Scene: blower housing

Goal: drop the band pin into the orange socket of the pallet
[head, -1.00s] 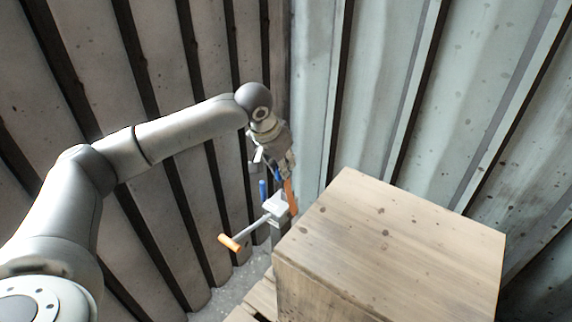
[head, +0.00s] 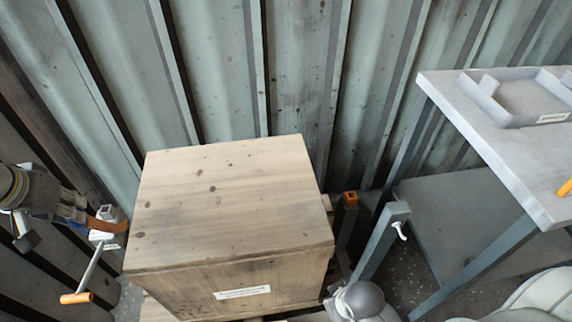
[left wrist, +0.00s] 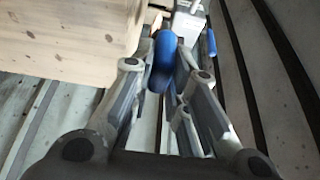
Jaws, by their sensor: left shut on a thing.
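My left gripper (head: 80,212) is at the left edge of the head view, beside the wooden crate. In the left wrist view its fingers (left wrist: 163,75) are shut on a rounded blue piece, which I take to be the band pin (left wrist: 163,58). Close by is a grey clamp (head: 103,238) with a lever and orange handle (head: 76,298), and a brown-orange band (head: 107,226). The orange socket (head: 350,198) tops a dark post behind the crate's right side, well away from the gripper.
The large wooden crate (head: 225,200) stands between my left gripper and the socket. A grey table (head: 480,140) with a tray (head: 515,95) is at the right. A grey post (head: 380,240) bears a white hook (head: 399,230). Corrugated walls close off the back and left.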

